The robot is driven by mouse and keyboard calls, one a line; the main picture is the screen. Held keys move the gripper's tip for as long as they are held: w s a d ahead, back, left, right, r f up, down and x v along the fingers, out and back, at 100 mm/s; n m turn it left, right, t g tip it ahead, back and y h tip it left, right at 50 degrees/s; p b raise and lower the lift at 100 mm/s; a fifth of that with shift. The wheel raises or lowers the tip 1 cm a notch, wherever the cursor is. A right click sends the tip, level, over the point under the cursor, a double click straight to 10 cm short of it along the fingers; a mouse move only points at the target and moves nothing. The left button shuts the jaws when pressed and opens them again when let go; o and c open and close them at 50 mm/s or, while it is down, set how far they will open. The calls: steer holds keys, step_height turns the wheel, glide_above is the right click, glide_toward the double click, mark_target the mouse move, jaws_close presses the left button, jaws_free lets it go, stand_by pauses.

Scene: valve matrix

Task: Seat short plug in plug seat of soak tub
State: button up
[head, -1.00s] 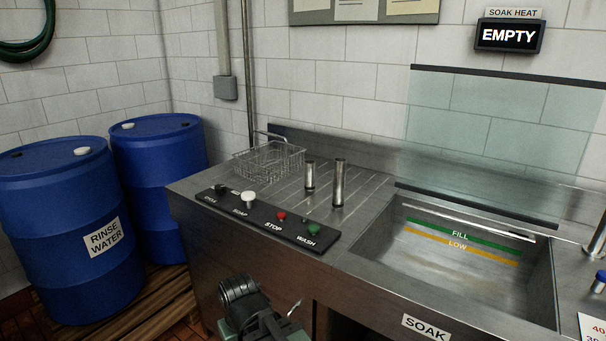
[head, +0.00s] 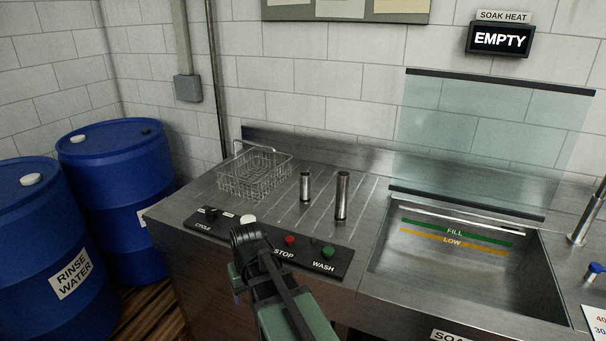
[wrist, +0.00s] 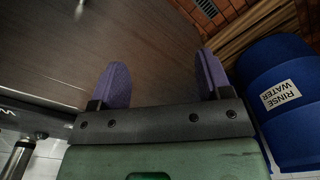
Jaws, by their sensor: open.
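Two upright metal cylinders stand on the ribbed drainboard: a shorter one (head: 305,187) on the left and a taller one (head: 342,196) on the right. The shorter one looks like the short plug. The soak tub (head: 470,275) is to the right, its inside wall marked FILL and LOW; its plug seat is not visible. My gripper (wrist: 160,80) is open and empty in the wrist view, its purple fingers wide apart over the steel counter front. In the head view my arm is in front of the control panel, short of the cylinders, and the fingers are mostly hidden.
A wire basket (head: 254,172) stands at the drainboard's back left. The control panel (head: 330,262) runs along the front edge. A clear screen (head: 490,140) stands behind the tub. Blue barrels (head: 120,170) are at left. A faucet (head: 590,215) is at right.

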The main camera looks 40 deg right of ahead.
steer(key=w+d+r+m+p, duration=0.1)
steer(key=w+d+r+p, duration=0.35)
steer(key=d, duration=0.25)
steer(key=w+d+r+t+p, duration=0.1)
steer(key=w+d+r+p, duration=0.3)
steer(key=d, duration=0.3)
steer(key=w+d+r+m+p, duration=0.1)
steer(key=w+d+r+p, duration=0.25)
steer(key=d+r, duration=0.3)
steer(key=n+t+p, duration=0.3)
glide_toward(305, 181)
steer(key=w+d, duration=0.1)
steer(key=shift+h, duration=0.3)
steer(key=b+x, duration=0.4)
steer(key=x, duration=0.1)
steer(key=shift+w+d+f+b, duration=0.1)
steer(key=shift+d+f+b, duration=0.05)
steer(key=shift+f+b, duration=0.25)
steer(key=shift+w+f, duration=0.2)
steer(key=shift+f, duration=0.1)
steer(key=shift+r, duration=0.1)
steer(key=b+x, duration=0.5)
steer(key=shift+a+f, duration=0.2)
steer(key=shift+r, duration=0.25)
steer(key=c, duration=1.1)
step_height(305, 181, up, 20)
steer(key=p, duration=2)
steer(key=shift+r, duration=0.1)
steer(key=shift+c, duration=0.2)
